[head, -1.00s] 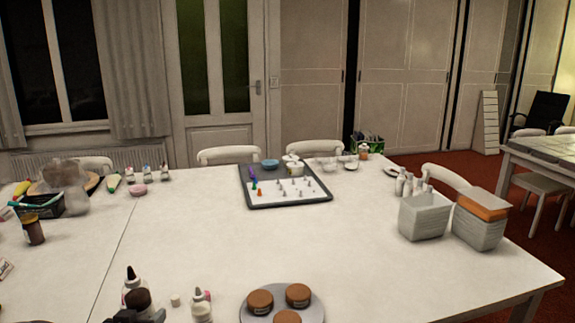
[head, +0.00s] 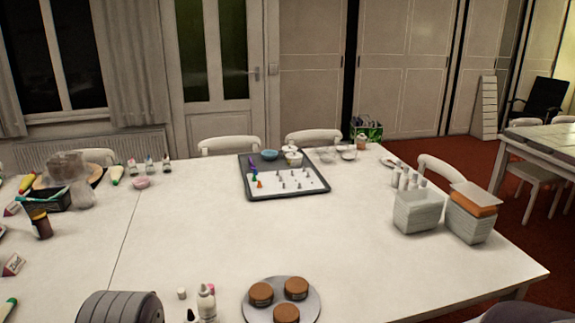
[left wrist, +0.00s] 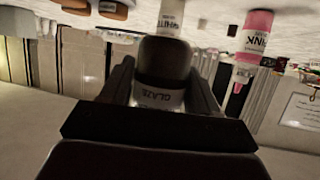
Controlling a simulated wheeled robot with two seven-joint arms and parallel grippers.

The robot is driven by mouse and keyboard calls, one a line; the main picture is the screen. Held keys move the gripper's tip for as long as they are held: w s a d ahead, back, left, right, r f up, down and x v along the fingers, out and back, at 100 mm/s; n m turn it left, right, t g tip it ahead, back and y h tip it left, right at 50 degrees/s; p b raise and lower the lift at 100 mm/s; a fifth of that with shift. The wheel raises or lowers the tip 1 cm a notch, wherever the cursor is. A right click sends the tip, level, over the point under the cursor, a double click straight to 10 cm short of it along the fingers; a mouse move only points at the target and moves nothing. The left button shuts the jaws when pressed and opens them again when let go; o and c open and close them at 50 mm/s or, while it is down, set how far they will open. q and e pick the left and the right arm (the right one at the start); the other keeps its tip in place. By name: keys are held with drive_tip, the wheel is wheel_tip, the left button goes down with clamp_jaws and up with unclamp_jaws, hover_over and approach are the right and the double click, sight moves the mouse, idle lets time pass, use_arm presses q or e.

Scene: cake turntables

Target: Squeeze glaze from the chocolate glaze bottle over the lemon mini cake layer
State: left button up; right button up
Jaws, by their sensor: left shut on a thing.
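The chocolate glaze bottle (left wrist: 163,62), dark brown with a pale band lettered GLAZE, is between the fingers of my left gripper (left wrist: 163,88) in the left wrist view. The gripper is shut on it. In the head view my grey left arm covers the lower left, and its gripper is not clearly visible. Three round brown mini cakes, left (head: 261,293), back right (head: 296,288) and front (head: 286,313), sit on a round grey turntable (head: 310,306) at the bottom centre. I cannot tell which is lemon. My right gripper is not in view.
A white bottle (head: 206,304) stands left of the turntable, with a pink-topped bottle (left wrist: 253,40) near it. A small white cap (head: 182,293) lies beside them. A tray with small figures (head: 284,193) and two boxes (head: 418,210) stand farther back. The middle table is clear.

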use_arm(q)
drive_tip(key=shift+s+d, duration=0.3)
drive_tip(key=shift+d, duration=0.6)
drive_tip(key=shift+d+f+m, duration=0.15)
drive_tip(key=shift+f+m, duration=0.05)
drive_tip(key=shift+m, duration=0.2)
drive_tip(key=w+d+f+m+y+b, duration=0.1)
drive_tip(key=w+d+m+b, duration=0.1)
drive_tip(key=w+d+m, duration=0.35)
drive_tip(key=w+d+m+b, duration=0.2)
drive_tip(key=w+d+m, duration=0.1)
drive_tip(key=w+m, duration=0.45)
drive_tip(key=w+d+r+m+t, duration=0.3)
drive_tip(key=w+r+m+t, duration=0.3)
drive_tip(key=w+r+m, duration=0.6)
wheel_tip(320, 180, down, 7)
drive_tip(key=s+m+t+b, duration=0.1)
drive_tip(key=s+m+b, duration=0.1)
drive_tip(key=b, duration=0.2)
drive_tip(key=shift+a+f, duration=0.2)
drive_tip(key=shift+a, duration=0.2)
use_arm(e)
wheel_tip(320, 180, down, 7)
